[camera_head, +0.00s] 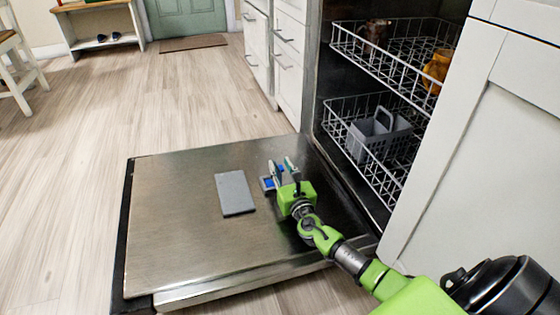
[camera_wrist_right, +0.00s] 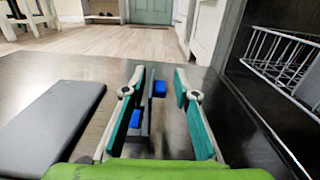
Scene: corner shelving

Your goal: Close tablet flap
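The grey flat flap (camera_head: 235,193) lies on the inside of the lowered dishwasher door (camera_head: 170,220); it also shows at the left of the right wrist view (camera_wrist_right: 50,125). Just right of it is a small dark compartment with blue pieces (camera_head: 268,184), which also show in the wrist view (camera_wrist_right: 160,90). My right gripper (camera_head: 280,167) is over the compartment, to the right of the flap. In the wrist view its fingers (camera_wrist_right: 160,78) stand apart, with nothing gripped; the left finger partly hides the compartment. My left gripper is not in view.
The open dishwasher has an upper rack (camera_head: 395,65) with brown and orange items and a lower rack (camera_head: 350,130) with a grey cutlery basket (camera_head: 380,135). White cabinets (camera_head: 290,60) stand beyond it. The door left of the flap and the wooden floor (camera_head: 90,120) are clear.

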